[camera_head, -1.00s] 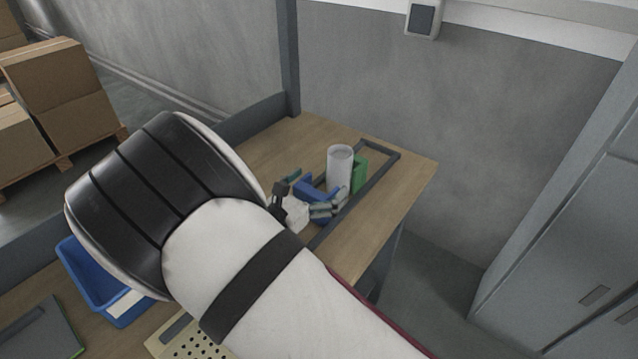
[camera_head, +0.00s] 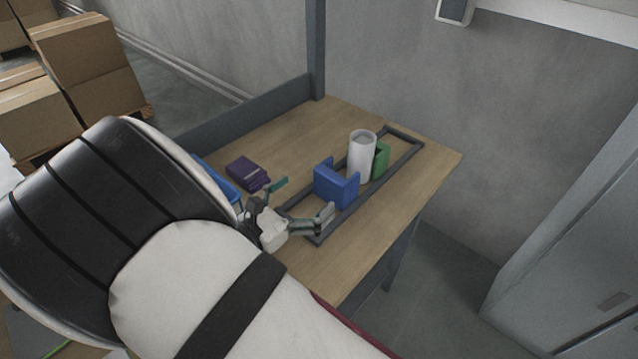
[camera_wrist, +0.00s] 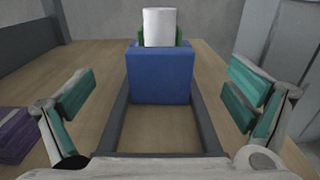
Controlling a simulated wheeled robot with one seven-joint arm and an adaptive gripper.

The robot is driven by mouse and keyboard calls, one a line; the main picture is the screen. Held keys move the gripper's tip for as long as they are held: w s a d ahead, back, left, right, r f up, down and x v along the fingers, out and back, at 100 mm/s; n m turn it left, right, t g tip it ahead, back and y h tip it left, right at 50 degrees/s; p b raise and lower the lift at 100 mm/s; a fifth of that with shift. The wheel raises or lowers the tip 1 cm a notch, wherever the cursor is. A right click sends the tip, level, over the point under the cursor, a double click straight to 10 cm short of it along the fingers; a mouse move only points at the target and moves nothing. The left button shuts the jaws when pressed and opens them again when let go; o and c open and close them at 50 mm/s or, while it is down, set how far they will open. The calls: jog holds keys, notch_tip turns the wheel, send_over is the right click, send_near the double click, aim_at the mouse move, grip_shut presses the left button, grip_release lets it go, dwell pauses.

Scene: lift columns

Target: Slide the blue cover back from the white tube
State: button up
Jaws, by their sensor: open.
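The white tube (camera_head: 361,155) stands upright on the table inside a dark rail frame. The blue cover (camera_head: 336,186) sits in the frame on the near-left side of the tube, with a small gap showing in the head view. A green cover (camera_head: 381,160) stands on the tube's far side. In the wrist view the blue cover (camera_wrist: 160,75) is centred ahead and hides the lower part of the white tube (camera_wrist: 159,27). My gripper (camera_head: 303,204) is open and empty, its fingers (camera_wrist: 162,100) spread wide, short of the blue cover.
The dark rail frame (camera_head: 405,163) runs along the wooden table (camera_head: 300,130). A purple box (camera_head: 247,172) lies left of my gripper, with a blue bin (camera_head: 215,180) beside it. A grey wall and a post (camera_head: 316,50) stand behind the table.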

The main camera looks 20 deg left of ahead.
jog(key=shift+s+a, duration=0.2)
jog(key=shift+s, duration=0.2)
